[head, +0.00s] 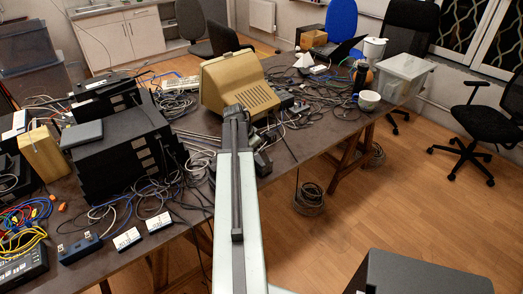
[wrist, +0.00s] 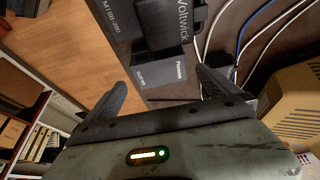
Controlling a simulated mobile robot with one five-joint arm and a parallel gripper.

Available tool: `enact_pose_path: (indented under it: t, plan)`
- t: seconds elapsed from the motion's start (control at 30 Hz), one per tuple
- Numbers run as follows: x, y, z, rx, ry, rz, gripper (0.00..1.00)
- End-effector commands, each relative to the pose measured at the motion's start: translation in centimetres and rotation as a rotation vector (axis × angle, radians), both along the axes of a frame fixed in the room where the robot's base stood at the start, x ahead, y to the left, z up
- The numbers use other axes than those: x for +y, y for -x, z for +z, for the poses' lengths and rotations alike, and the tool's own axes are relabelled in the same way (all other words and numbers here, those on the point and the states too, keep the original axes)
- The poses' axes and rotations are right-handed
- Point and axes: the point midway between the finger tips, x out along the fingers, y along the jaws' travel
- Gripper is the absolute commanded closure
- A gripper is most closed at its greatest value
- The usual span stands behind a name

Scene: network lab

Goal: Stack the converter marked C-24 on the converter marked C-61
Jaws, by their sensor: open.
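Two small boxes with white label faces stand near the front edge of the table in the head view, one on the left (head: 127,238) and one on the right (head: 158,222). They look like converters, but their marks are too small to read, so I cannot tell which is C-24 or C-61. My gripper (wrist: 161,78) is open and empty in the wrist view. A dark grey box with small white print (wrist: 160,75) shows beyond and between its fingers, apart from them. Neither white-faced box shows clearly in the wrist view. In the head view my arm hides part of the table.
A dark blue box (head: 80,248) with connectors stands left of the white-faced boxes. Black equipment (head: 120,150), a beige monitor (head: 238,85) and loose cables crowd the table. A black box labelled Voltwick (wrist: 170,20) shows in the wrist view. Wooden floor (head: 400,200) is open at right.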

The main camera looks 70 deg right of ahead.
Motion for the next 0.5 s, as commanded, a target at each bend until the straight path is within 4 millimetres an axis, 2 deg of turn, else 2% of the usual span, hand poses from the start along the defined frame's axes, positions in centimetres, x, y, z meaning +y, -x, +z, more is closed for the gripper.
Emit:
enact_pose_path:
  t: [0.03,0.2,0.33,0.5]
  plan:
    - [0.5,-0.2,2.3,0.001,0.000,0.002,0.00]
    - [1.8,-1.0,6.0,0.000,0.000,0.001,0.00]
    - [2.4,-1.5,7.6,0.000,0.000,0.001,0.00]
    - [2.6,-1.6,7.6,0.001,0.000,0.000,0.00]
